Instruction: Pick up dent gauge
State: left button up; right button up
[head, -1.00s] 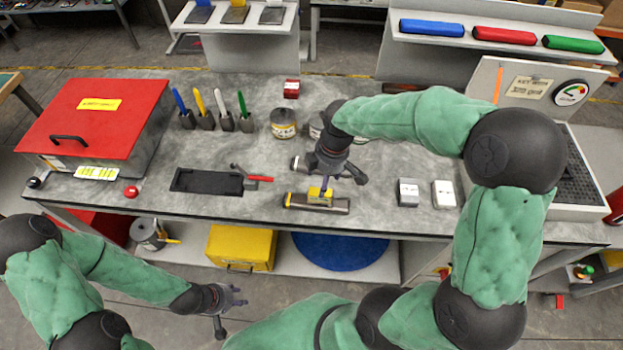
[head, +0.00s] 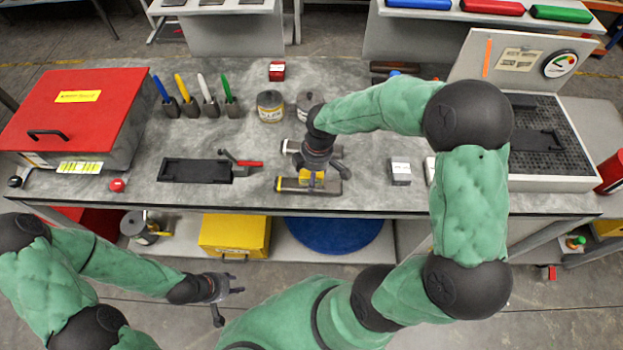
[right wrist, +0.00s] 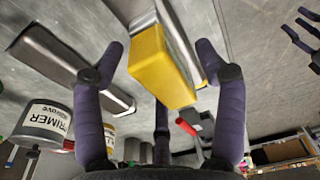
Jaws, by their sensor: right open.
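A yellow block (head: 307,177) sits on a grey metal bar (head: 330,187) near the bench's front edge; nothing else in view is labelled as the dent gauge. My right gripper (head: 322,168) is open, pointing down just over the block and partly hiding it. In the right wrist view the yellow block (right wrist: 160,62) shows between the spread fingers of my right gripper (right wrist: 162,80), with no clear grip on it. My left gripper (head: 232,286) is open and empty, low in front of the bench.
A second bar (head: 291,147) lies just behind. A black tray (head: 195,171) and a red-handled tool (head: 245,163) lie to the left, a small grey box (head: 400,173) to the right. Tins (head: 270,107) stand behind. A red case (head: 75,115) fills the bench's left end.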

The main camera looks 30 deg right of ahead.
jog(key=shift+f, duration=0.8)
grip_shut()
jog(key=shift+r, duration=0.1)
